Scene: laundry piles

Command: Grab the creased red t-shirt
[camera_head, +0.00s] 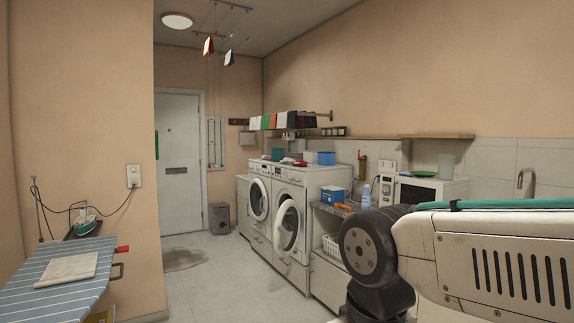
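I cannot make out a creased red t-shirt for certain. A small red item (299,163) lies on top of the washing machines, too small to tell what it is. Folded or hanging cloths (284,120) in several colours, one of them red, are on the rack above the machines. My arm fills the lower right of the head view. My gripper is out of the frame.
Two white front-loading machines (262,222) stand along the right wall, the nearer with its door open. An ironing board (50,280) with a folded pale cloth (68,270) is at the lower left. A grey bin (219,218) stands by the door.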

